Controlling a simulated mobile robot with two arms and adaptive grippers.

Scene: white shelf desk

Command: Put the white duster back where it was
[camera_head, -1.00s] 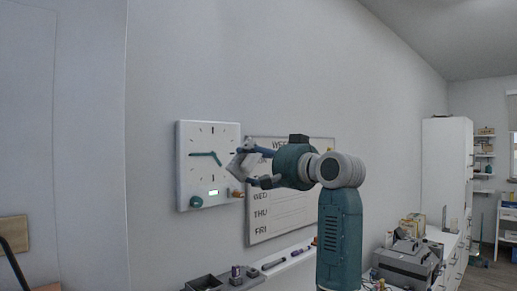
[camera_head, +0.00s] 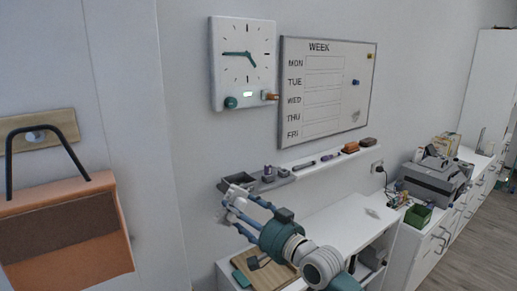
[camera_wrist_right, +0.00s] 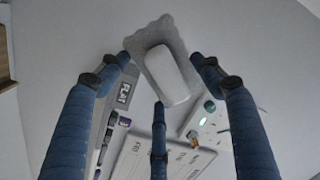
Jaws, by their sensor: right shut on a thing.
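The white duster (camera_wrist_right: 167,75) has a pale rounded body on a grey, wavy-edged pad. My right gripper (camera_wrist_right: 160,84) is shut on it, with fingers on both sides and one below. In the head view the right gripper (camera_head: 232,207) holds the duster (camera_head: 240,186) at the left end of the wall ledge (camera_head: 318,164), close to a grey holder (camera_head: 270,183). I cannot tell whether the duster touches the holder. The whiteboard (camera_head: 328,90) marked WEEK hangs above the ledge. My left gripper is not in view.
A white clock (camera_head: 243,62) hangs left of the board. Markers (camera_head: 304,165) and brown erasers (camera_head: 351,147) lie along the ledge. A white desk (camera_head: 345,215) stands below, with a wooden board (camera_head: 268,275). A grey machine (camera_head: 433,180) and a green box (camera_head: 418,215) are at right.

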